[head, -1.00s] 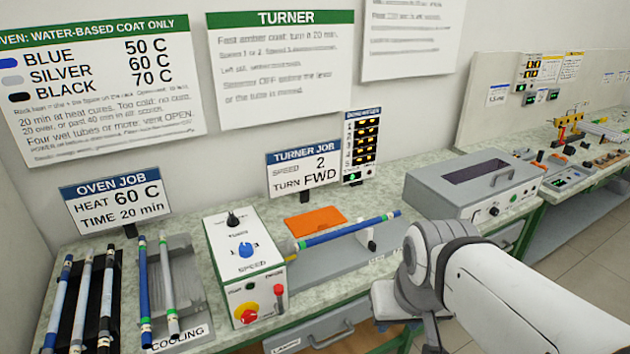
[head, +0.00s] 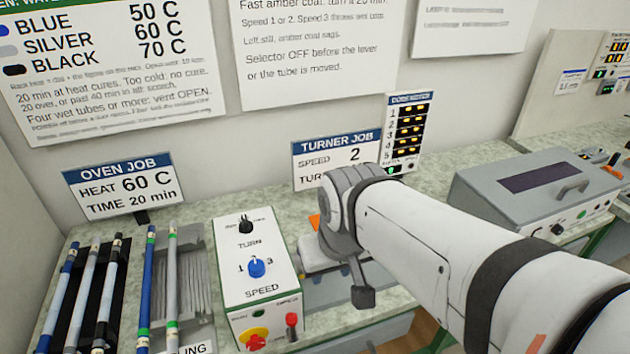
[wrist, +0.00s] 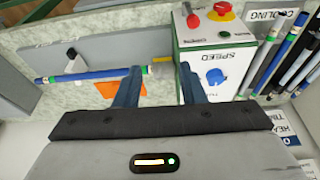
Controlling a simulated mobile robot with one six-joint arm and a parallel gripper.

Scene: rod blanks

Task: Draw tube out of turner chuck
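The turner (head: 228,262) is a white box with a black turn selector (head: 246,226), a blue speed knob (head: 257,267) and a red lever (head: 291,325). In the wrist view the blue tube (wrist: 96,75) lies level, its right end at the grey-and-yellow chuck (wrist: 161,69) on the turner's side. The tube's far end rests near a white support with a black top (wrist: 72,58). My gripper (wrist: 160,72) is open, its fingers either side of the chuck end in the picture; the left finger overlaps the tube. I cannot tell the height gap. My arm hides tube and chuck in the head view.
An orange pad (wrist: 108,90) lies beside the tube. Left of the turner are a dark rack (head: 76,335) and a grey cooling rack (head: 192,275) with tubes. A grey oven-like box (head: 480,190) stands right. Signs stand along the back.

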